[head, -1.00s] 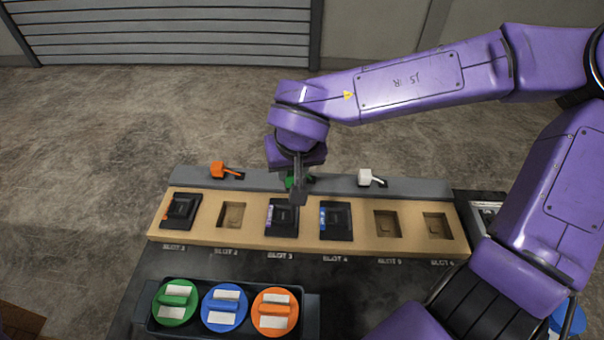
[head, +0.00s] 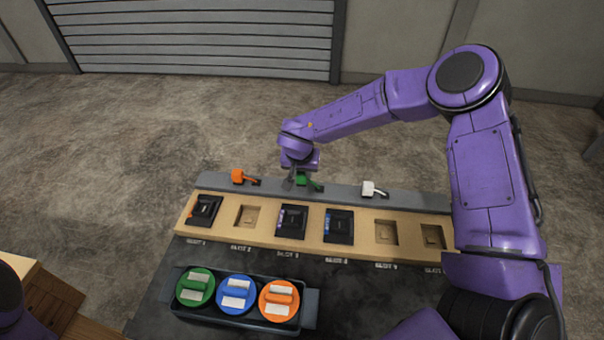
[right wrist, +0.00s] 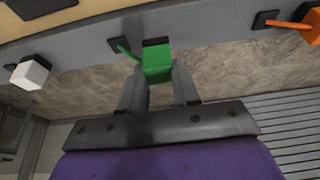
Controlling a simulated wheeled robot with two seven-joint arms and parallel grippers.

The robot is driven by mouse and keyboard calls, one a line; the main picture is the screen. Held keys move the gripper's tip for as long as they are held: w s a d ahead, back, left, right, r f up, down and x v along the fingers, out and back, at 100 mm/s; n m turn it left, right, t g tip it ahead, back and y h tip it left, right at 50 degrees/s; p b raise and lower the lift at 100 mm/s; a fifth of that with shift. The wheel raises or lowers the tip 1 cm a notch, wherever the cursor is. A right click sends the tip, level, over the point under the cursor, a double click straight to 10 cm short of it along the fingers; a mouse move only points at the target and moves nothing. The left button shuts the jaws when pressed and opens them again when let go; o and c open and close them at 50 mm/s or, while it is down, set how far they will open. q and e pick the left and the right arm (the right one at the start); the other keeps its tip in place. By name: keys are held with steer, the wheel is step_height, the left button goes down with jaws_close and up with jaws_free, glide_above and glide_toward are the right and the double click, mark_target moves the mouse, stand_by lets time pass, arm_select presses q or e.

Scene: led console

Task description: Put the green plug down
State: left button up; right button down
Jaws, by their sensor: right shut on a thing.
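The green plug (head: 302,179) is at the grey back ledge (head: 335,194), between the orange plug and the white plug. My right gripper (head: 297,178) is at it, fingers pointing down. In the right wrist view the green block (right wrist: 157,62) sits between the two fingertips of my right gripper (right wrist: 159,88), which is shut on it. A green stalk runs from the block toward a small dark square on the ledge. I cannot tell whether the plug's underside touches the ledge. My left gripper is out of view.
The orange plug (head: 238,175) and white plug (head: 368,188) stand on the ledge either side. In front is a tan slot board (head: 265,232) with dark modules in some slots. A dark tray (head: 308,307) holds green, blue and orange round pieces with handles.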

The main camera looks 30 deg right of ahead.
steer(key=shift+a+x, duration=0.25)
steer(key=shift+x, duration=0.9)
steer(key=shift+s, duration=0.3)
steer(key=shift+f, duration=0.15)
steer(key=c, duration=0.8)
jaws_free()
steer(key=shift+w, duration=0.15)
steer(key=v, duration=1.2)
steer(key=shift+r+b, duration=0.25)
steer(key=shift+b, duration=0.05)
